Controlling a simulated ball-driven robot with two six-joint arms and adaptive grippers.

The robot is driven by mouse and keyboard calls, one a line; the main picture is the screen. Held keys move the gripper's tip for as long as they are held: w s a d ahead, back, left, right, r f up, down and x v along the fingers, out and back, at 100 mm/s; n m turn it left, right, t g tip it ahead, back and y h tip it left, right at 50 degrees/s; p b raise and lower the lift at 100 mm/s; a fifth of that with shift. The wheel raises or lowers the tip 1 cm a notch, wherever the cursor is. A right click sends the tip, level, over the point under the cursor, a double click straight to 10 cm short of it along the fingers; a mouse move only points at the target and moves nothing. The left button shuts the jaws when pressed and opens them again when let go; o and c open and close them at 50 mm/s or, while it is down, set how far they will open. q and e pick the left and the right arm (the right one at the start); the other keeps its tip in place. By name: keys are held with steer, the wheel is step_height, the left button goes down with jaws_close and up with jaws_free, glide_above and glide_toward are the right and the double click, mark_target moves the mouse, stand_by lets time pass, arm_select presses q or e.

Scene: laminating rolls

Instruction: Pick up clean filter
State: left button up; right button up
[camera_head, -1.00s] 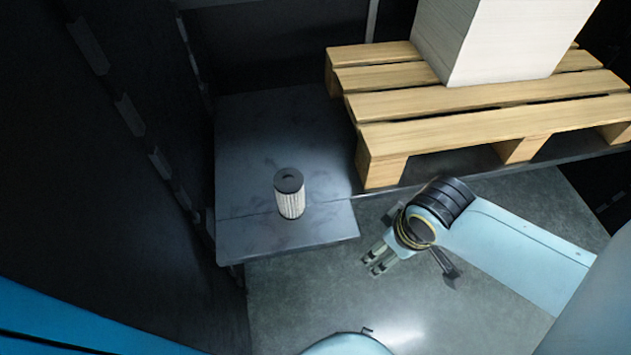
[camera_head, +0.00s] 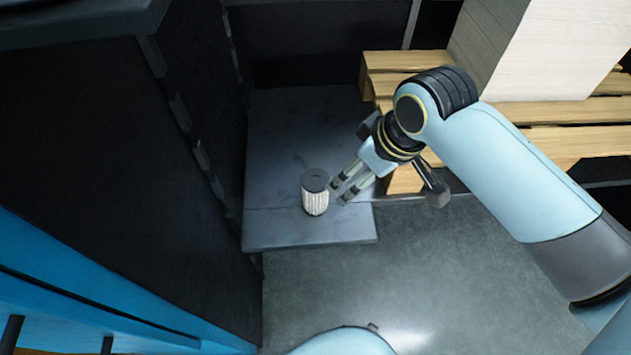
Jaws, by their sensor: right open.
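The clean filter (camera_head: 315,199) is a short white pleated cylinder with a dark cap. It stands upright on a dark metal shelf (camera_head: 283,130), near the shelf's front edge. My right gripper (camera_head: 338,194) reaches in from the right with its fingers pointing at the filter. It is open, and its fingertips are close beside the filter's right side. I cannot tell whether they touch it. My left gripper is not in view.
A wooden pallet (camera_head: 392,62) with a tall pale stack (camera_head: 560,50) stands at the back right, partly behind my right arm. A dark wall (camera_head: 120,150) bounds the shelf on the left. Grey floor (camera_head: 440,270) lies open in front of the shelf.

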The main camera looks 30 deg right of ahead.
glide_toward(317, 180)
steer(key=f, duration=0.1)
steer(key=shift+n+y, duration=0.4)
steer(key=x, duration=0.1)
steer(key=b+x, duration=0.1)
steer(key=x, duration=0.3)
steer(key=shift+s+d+f+b, duration=0.15)
steer(key=shift+d+b, duration=0.15)
steer(key=shift+d, duration=0.1)
steer(key=x, duration=0.1)
steer(key=b+x, duration=0.1)
steer(key=x, duration=0.1)
steer(key=b+x, duration=0.1)
steer(key=x, duration=0.1)
steer(key=shift+w+a+f, duration=0.15)
steer(key=shift+w, duration=0.2)
steer(key=shift+c, duration=0.4)
steer(key=c, duration=1.2)
